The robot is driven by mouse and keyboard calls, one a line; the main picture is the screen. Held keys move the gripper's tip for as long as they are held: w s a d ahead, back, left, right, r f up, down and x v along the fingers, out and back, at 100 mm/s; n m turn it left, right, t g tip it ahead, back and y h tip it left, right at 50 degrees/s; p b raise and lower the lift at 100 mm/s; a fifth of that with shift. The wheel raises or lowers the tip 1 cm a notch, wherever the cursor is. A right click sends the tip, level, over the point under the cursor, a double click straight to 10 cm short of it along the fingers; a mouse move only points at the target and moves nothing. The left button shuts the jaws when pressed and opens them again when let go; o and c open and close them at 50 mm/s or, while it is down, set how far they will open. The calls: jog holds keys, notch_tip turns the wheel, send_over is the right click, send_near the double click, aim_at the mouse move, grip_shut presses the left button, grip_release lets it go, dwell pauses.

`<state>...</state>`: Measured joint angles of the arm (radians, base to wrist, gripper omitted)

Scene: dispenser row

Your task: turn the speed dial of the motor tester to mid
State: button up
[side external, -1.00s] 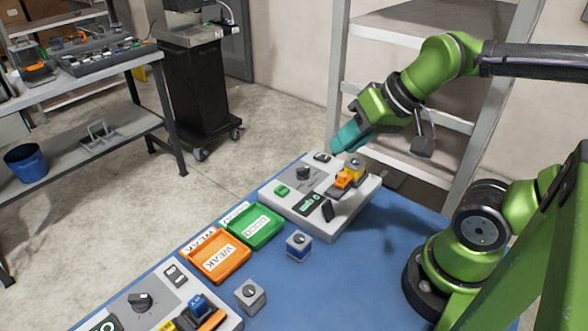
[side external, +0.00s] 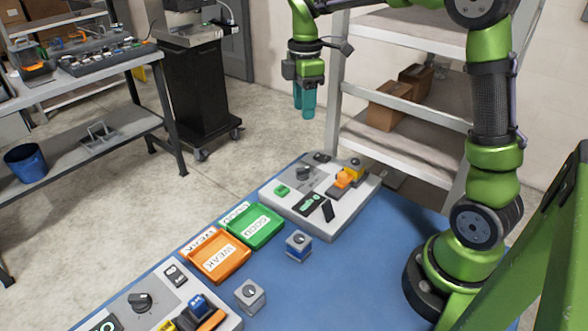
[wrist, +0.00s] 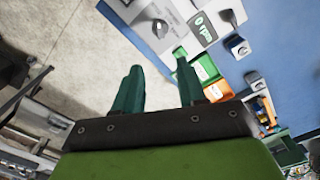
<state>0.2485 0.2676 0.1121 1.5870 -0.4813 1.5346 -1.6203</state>
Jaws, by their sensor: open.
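The motor tester (side external: 340,215) is the grey panel at the far end of the blue table in the side view. Its dark speed dial (side external: 304,174) stands at its left part, beside a green button (side external: 282,189). In the wrist view the dial (wrist: 160,28) lies ahead of my fingers, and the display (wrist: 203,26) reads 0 rpm. The dial's exact setting is too small to read. My gripper (side external: 303,108) points down, open and empty, well above the tester and touching nothing. Its teal fingers (wrist: 160,68) are apart in the wrist view.
An orange and yellow part (side external: 346,178) stands on the tester's right. Green (side external: 275,232) and orange (side external: 237,272) trays lie in front of it. Small blue-grey (side external: 299,246) and grey (side external: 250,296) blocks and another dial panel (side external: 130,315) are nearer. Air around my gripper is clear.

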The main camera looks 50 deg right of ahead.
aim_at(303, 168)
notch_tip(303, 168, down, 17)
jog(key=shift+r, duration=0.1)
dwell(0.3)
grip_shut()
